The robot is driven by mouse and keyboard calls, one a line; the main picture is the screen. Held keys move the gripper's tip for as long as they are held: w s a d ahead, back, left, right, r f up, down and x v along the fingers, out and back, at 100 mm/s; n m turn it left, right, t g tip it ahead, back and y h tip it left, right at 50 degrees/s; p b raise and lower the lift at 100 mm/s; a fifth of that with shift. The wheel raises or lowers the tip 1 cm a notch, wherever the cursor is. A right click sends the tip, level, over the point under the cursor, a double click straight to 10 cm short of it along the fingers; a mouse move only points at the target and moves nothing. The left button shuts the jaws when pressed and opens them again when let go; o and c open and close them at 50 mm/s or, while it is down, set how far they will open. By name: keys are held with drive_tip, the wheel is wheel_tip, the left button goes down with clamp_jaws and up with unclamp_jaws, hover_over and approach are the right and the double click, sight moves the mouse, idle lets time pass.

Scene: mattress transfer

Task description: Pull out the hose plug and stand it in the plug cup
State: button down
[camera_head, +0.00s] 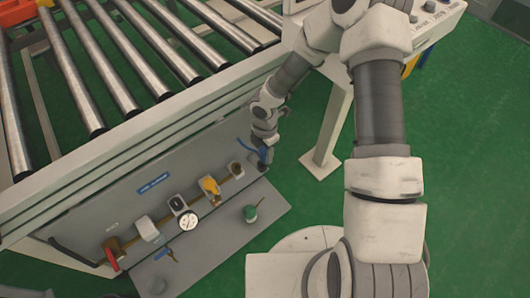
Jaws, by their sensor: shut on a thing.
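My gripper (262,149) is small in the picture, at the right end of the grey panel (95,215). It is shut on a blue piece (263,157), which seems to be the hose plug; its shape is mostly hidden by the fingers. The plug is a little right of the end fitting (236,170) on the brass pipe and looks apart from it, though the gap is hard to judge. On the grey shelf below stand a small green piece (250,213) and a round grey cup-like piece (157,286). I cannot tell which is the plug cup.
The pipe carries a yellow fitting (210,187), a round gauge (187,221) and a red handle (111,255). A blue-handled piece (166,254) lies on the shelf. A roller conveyor (120,128) stands above. A white post (329,135) rises right of my gripper.

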drive_tip(key=shift+r+p, duration=2.5)
drive_tip(key=shift+r, duration=0.5)
drive_tip(key=shift+f, duration=0.1)
